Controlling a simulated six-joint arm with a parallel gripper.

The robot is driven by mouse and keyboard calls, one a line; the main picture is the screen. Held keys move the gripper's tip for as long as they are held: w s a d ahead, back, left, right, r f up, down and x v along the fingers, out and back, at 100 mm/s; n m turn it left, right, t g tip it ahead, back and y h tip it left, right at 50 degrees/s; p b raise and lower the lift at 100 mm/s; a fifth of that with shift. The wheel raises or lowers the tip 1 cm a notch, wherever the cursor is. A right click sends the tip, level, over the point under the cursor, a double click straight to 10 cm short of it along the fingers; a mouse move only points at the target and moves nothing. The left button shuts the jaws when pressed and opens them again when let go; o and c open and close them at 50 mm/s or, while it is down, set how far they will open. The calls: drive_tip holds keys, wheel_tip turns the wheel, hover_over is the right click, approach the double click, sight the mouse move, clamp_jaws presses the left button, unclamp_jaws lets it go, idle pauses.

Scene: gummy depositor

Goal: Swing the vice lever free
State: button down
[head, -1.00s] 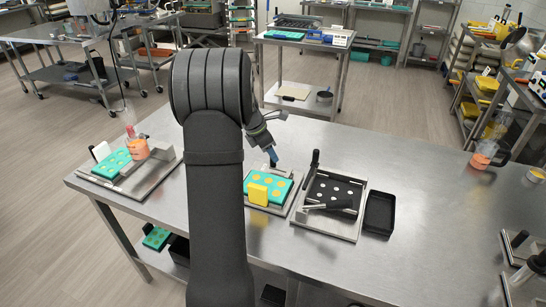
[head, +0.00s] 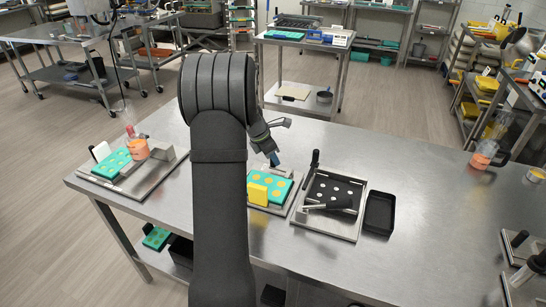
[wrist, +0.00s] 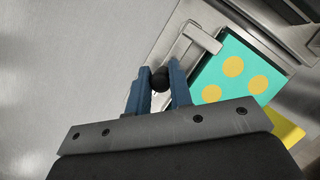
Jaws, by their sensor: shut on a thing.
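My gripper (wrist: 159,82) has blue fingers shut on the dark round knob (wrist: 159,78) of the vice lever in the wrist view. A pale metal bar (wrist: 197,38) of the vice shows just beyond the knob, along the edge of a teal mold (wrist: 222,75) with yellow round cavities. In the head view my blue fingertips (head: 274,159) are at the back edge of the teal mold (head: 280,186), which sits on a metal base with a yellow block (head: 257,193) at its front. The lever itself is too small to make out there.
Right of the mold stands a metal plate fixture with a black perforated panel (head: 334,190) and an upright black handle (head: 315,158). A black tray (head: 379,213) lies beside it. Another teal mold (head: 111,162) sits at the left.

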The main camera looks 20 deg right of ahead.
drive_tip(key=shift+w, duration=0.1)
drive_tip(key=shift+w+d+m+g, duration=0.2)
drive_tip(key=shift+d+m+g, duration=0.1)
drive_tip(key=shift+m, duration=0.35)
drive_tip(key=shift+w+d+m+g, duration=0.2)
drive_tip(key=shift+d+m, duration=0.05)
drive_tip(key=shift+m, duration=0.4)
drive_tip(key=d+m, duration=0.1)
drive_tip(key=m+g, duration=0.1)
drive_tip(key=m, duration=0.1)
drive_tip(key=shift+w+d+m, duration=0.3)
drive_tip(key=shift+w+d, duration=0.05)
drive_tip(key=shift+d, duration=0.05)
drive_tip(key=d+m, duration=0.1)
drive_tip(key=m+g+y, duration=0.1)
drive_tip(key=m, duration=0.1)
drive_tip(key=shift+w+d, duration=0.1)
drive_tip(key=shift+d, duration=0.3)
drive_tip(key=shift+d+m+g+y, duration=0.2)
drive_tip(key=shift+d+m+y, duration=0.15)
drive_tip(key=shift+m, duration=0.35)
drive_tip(key=shift+d+m+g+y, duration=0.2)
drive_tip(key=shift+d+m+y, duration=0.1)
drive_tip(key=shift+m, duration=0.4)
drive_tip(key=c, duration=1.3)
unclamp_jaws()
